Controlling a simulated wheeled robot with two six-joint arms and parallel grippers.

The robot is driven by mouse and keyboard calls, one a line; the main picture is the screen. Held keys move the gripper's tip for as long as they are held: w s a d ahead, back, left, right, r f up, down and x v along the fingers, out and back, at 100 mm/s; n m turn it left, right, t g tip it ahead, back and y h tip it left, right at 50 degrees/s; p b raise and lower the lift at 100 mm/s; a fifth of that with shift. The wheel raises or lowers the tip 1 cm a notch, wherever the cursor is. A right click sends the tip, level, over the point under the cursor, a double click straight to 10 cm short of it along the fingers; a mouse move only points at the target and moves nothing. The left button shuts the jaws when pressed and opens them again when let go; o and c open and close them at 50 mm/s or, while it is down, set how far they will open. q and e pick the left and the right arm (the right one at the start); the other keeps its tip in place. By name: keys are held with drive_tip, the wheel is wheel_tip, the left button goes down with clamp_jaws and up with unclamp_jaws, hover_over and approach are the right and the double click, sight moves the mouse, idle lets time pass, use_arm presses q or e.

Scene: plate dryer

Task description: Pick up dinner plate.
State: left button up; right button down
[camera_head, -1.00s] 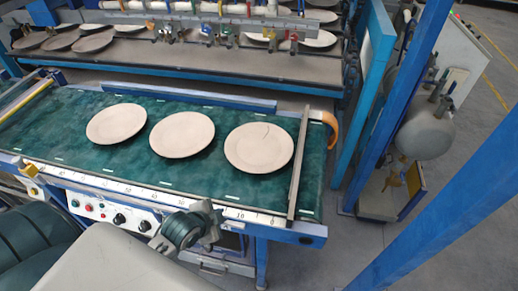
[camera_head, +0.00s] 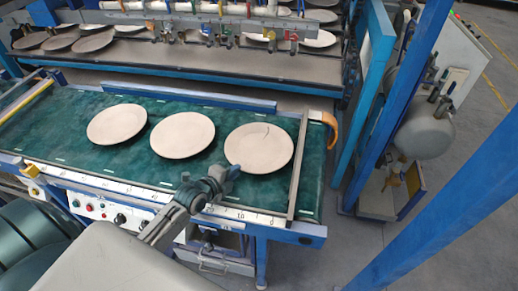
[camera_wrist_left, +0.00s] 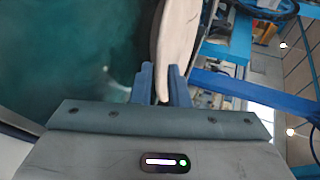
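Three round beige dinner plates lie flat in a row on the green belt: a left plate (camera_head: 117,123), a middle plate (camera_head: 183,134) and a right plate (camera_head: 259,148). My left gripper (camera_head: 230,174) is at the near-left rim of the right plate. In the left wrist view, a plate (camera_wrist_left: 178,35) appears edge-on, its rim reaching between the two parted blue fingers of my left gripper (camera_wrist_left: 163,82). The fingers look open, and firm contact with the plate cannot be made out. My right gripper is not in view.
The green belt table (camera_head: 75,145) has a metal bar (camera_head: 298,165) along its right end and an orange curved part (camera_head: 331,130) beyond. A rack with more plates (camera_head: 93,41) stands behind. Blue posts (camera_head: 400,100) rise at the right.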

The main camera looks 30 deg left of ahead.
use_arm(q)
drive_tip(key=shift+w, duration=0.3)
drive_tip(key=p+x, duration=0.2)
drive_tip(key=x, duration=0.2)
drive_tip(key=shift+f, duration=0.1)
drive_tip(key=shift+w+f, duration=0.2)
drive_tip(key=shift+w, duration=0.1)
drive_tip(key=shift+s, duration=0.1)
drive_tip(key=shift+c, duration=0.4)
clamp_jaws()
idle(0.3)
